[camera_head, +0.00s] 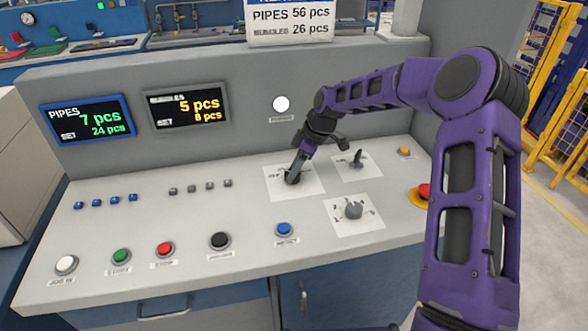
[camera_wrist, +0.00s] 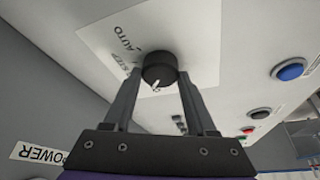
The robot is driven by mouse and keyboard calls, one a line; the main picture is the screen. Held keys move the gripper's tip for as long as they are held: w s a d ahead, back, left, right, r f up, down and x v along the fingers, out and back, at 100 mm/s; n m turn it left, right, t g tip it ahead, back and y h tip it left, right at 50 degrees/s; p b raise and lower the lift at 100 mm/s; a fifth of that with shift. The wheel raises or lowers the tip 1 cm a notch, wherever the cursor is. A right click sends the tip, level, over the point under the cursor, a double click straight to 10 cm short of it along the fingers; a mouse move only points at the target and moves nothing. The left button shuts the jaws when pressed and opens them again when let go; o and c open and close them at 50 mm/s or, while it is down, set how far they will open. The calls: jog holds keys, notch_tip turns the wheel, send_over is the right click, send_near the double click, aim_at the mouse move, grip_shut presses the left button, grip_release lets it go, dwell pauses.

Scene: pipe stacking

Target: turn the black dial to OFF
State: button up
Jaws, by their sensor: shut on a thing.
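The black dial (camera_wrist: 159,66) is a round knob on a white label plate (camera_wrist: 205,45). In the head view the dial (camera_head: 292,178) sits on the sloping console, largely covered by my gripper. My gripper (camera_wrist: 159,76) is shut on the dial, with one finger on each side of it. In the head view my gripper (camera_head: 299,167) reaches down onto it from behind. A white mark on the dial points toward the gripper's base in the wrist view. The printed words AUTO and STEP show at the dial's upper left. No OFF word is readable; the fingers hide part of the plate.
A second black switch (camera_head: 357,159) and a grey dial (camera_head: 353,209) are to the right. A blue button (camera_head: 284,230) and a black button (camera_head: 219,241) are nearer the front. A red button (camera_head: 424,192) is at the right edge. Two screens stand on the back panel.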

jog(key=shift+w+n+g, duration=0.1)
jog(key=shift+n+g, duration=0.5)
jog(key=shift+n, duration=0.9)
jog(key=o, duration=1.4)
jog(key=v, duration=1.7)
jog(key=shift+d+r, duration=0.15)
